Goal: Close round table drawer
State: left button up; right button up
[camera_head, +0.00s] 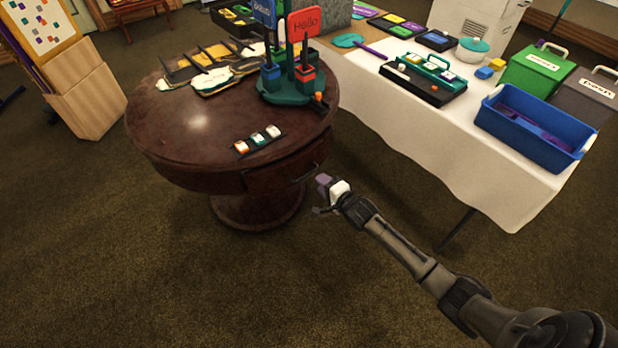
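The round table (160,132) is dark polished wood on a thick pedestal, left of centre. Its drawer (272,177) is in the rim on the near right side, with a small dark handle at the right part of its front. The drawer front looks close to the rim; I cannot tell whether a small gap is left. My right gripper (322,196) is just right of and slightly below the handle, apart from it as far as I can see. Its fingers are small and partly hidden by the wrist, so their opening is unclear. My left gripper is out of view.
A green stand with signs (293,90), gloves (210,80) and a strip of small blocks (257,141) are on the tabletop. A white-clothed table (430,150) with a blue bin (535,128) stands right. Carpet in front is clear.

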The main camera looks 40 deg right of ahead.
aim_at(310, 174)
jog(key=shift+b+x, duration=1.65)
jog(key=shift+x, duration=2.1)
jog(key=shift+c, duration=0.3)
grip_shut()
